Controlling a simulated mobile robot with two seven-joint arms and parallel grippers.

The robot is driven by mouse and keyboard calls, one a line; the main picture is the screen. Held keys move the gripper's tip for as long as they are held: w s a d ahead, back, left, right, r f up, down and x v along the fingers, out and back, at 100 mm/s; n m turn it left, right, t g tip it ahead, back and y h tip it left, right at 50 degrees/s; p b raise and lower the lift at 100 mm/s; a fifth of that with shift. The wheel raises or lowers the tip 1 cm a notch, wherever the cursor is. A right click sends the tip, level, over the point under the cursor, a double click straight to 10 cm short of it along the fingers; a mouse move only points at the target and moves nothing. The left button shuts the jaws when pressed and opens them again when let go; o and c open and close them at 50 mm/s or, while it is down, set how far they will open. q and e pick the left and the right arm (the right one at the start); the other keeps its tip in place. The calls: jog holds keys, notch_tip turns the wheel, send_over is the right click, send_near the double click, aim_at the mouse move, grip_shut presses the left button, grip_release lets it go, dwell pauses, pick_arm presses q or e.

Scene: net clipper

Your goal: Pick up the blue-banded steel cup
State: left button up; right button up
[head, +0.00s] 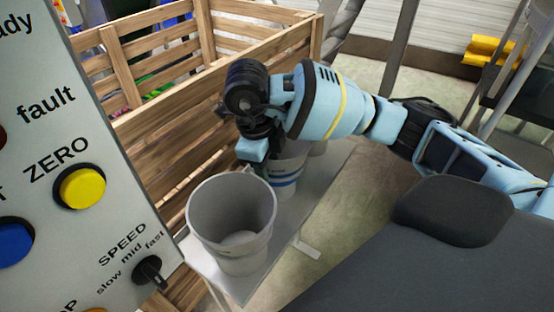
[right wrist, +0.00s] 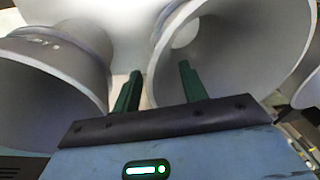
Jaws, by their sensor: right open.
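The blue-banded steel cup (head: 287,178) is a grey cup with blue stripes, standing on a narrow pale table (head: 312,190) in the head view. My right gripper (head: 255,165) is at its upper left side and hides part of its rim. In the right wrist view the two green fingers of my right gripper (right wrist: 160,78) are apart, with nothing clearly held between them. Grey cups show at left and right there; I cannot tell surely which is the banded one. My left gripper is not in view.
A larger plain grey cup (head: 232,218) stands in front, close to the banded one. Another grey cup (head: 318,147) is partly hidden behind. A wooden slatted crate (head: 180,125) borders the table at left. A control panel (head: 120,205) with buttons fills the near left.

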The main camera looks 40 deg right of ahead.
jog(key=shift+d+f, duration=0.1)
jog(key=shift+f, duration=0.35)
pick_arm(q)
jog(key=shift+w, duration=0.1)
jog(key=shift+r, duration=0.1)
pick_arm(e)
grip_shut()
jog(key=shift+r, duration=0.1)
